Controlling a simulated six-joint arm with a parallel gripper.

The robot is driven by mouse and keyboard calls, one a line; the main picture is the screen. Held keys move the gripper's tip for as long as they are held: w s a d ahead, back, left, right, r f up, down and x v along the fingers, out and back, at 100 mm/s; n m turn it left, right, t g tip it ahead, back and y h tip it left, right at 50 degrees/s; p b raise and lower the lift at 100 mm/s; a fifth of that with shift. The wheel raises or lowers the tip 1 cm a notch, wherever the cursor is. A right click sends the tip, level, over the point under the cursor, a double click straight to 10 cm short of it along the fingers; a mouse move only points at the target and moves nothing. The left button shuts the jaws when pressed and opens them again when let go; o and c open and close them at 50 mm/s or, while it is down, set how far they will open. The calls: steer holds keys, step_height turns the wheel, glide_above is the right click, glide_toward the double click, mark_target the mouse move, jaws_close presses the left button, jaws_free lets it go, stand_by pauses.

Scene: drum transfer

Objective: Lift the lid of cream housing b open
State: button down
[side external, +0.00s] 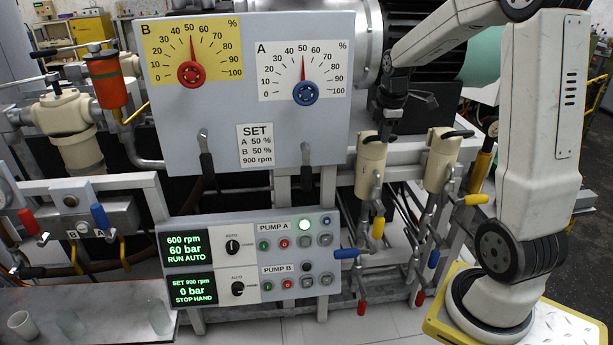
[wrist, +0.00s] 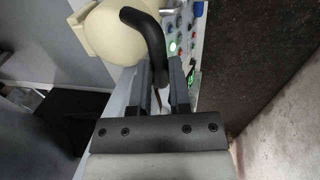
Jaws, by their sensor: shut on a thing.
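A cream housing (side external: 371,170) with a black lid handle (side external: 368,135) stands below the right edge of the gauge panel. A second, similar cream housing (side external: 440,165) stands to its right, with its own black handle (side external: 459,134). I cannot read which one is b. My gripper (side external: 388,130) is over the left housing, pointing down. In the wrist view, my gripper (wrist: 163,75) is shut on the curved black handle (wrist: 150,35), which runs over a rounded cream body (wrist: 108,32). I cannot tell whether the lid is raised.
The grey gauge panel (side external: 220,110) with two dials is close on the left of my gripper. Below are a pump control box (side external: 250,260) and coloured valve levers, including a blue one (side external: 347,253). A dark motor (side external: 425,30) sits behind.

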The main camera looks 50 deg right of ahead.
steer(key=shift+w+r, duration=0.1)
steer(key=shift+r, duration=0.05)
stand_by(0.3)
steer(key=w+d+r, duration=0.1)
steer(key=w+d+r+g+y, duration=0.1)
steer(key=r, duration=0.1)
steer(key=w+d+r+g+y, duration=0.1)
steer(key=shift+r, duration=0.25)
steer(key=w+d, duration=0.9)
steer(key=shift+w+d+r, duration=0.15)
steer(key=shift+d+r, duration=0.05)
steer(key=shift+r, duration=0.2)
stand_by(0.7)
stand_by(0.5)
